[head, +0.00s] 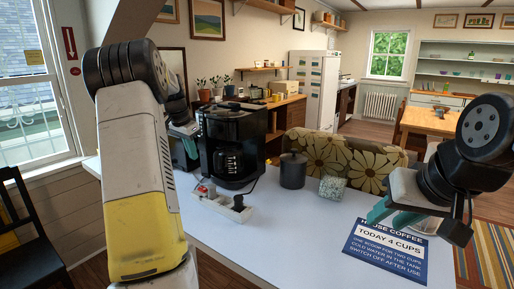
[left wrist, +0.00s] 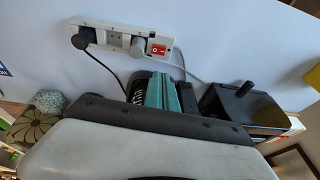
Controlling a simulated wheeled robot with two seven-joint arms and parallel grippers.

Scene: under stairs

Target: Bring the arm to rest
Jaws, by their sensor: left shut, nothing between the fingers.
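My left gripper (head: 187,145) is partly hidden behind my left arm, just left of the black coffee maker (head: 232,122) in the head view. Its teal fingers (left wrist: 165,93) are together and empty in the left wrist view. My right gripper (head: 393,216) hangs at the right above the table, near the sign; its teal fingers look apart with nothing between them. The coffee maker stands on the white table (head: 285,235) with a glass jug in it.
A dark canister (head: 292,171), a speckled container (head: 332,187) and a blue coffee sign (head: 385,250) are on the table. A flowered sofa (head: 345,155) stands behind. The table's front middle is clear.

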